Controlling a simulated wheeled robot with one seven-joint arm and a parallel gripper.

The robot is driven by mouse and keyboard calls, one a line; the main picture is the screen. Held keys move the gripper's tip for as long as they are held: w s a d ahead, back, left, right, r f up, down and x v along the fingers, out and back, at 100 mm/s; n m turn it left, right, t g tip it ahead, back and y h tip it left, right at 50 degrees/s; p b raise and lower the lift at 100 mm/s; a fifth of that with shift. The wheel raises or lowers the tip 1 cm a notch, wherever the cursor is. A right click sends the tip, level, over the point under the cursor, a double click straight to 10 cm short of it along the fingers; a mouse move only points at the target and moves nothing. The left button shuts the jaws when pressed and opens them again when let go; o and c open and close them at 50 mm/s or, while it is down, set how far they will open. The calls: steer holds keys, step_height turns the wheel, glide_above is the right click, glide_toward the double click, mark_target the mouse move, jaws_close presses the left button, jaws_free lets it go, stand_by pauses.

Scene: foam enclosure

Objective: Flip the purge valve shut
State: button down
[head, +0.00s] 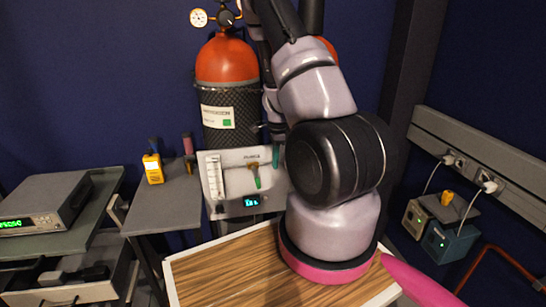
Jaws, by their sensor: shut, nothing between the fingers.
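The purge valve (255,172) is on a pale panel (236,158) in front of the gas cylinder. It has a brass body and a green lever that points down and slightly right, below a small printed label. My gripper (276,155) hangs down just right of the valve, partly hidden behind my own arm. Its narrow teal end looks shut and empty. It appears apart from the green lever, but I cannot judge the depth gap.
The panel also carries a flow tube (214,178) and a lit display (251,202). An orange-topped cylinder (226,62) stands behind. A grey shelf (172,205) at left holds a yellow meter (153,168). A wood-topped table (225,270) lies in front.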

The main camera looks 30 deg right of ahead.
mark_target(256, 177)
steer(key=shift+w+a+f, duration=0.2)
steer(key=shift+a+f, duration=0.45)
steer(key=shift+f, duration=0.4)
steer(key=shift+w+a+f, duration=0.2)
steer(key=shift+a+f, duration=0.5)
steer(key=shift+f, duration=0.3)
steer(key=shift+w+a+f, duration=0.2)
steer(key=shift+a+f, duration=0.45)
steer(key=shift+f, duration=0.4)
steer(key=shift+w+a+f, duration=0.2)
steer(key=shift+a+f, duration=0.2)
steer(key=shift+a, duration=0.35)
steer(key=shift+d, duration=0.15)
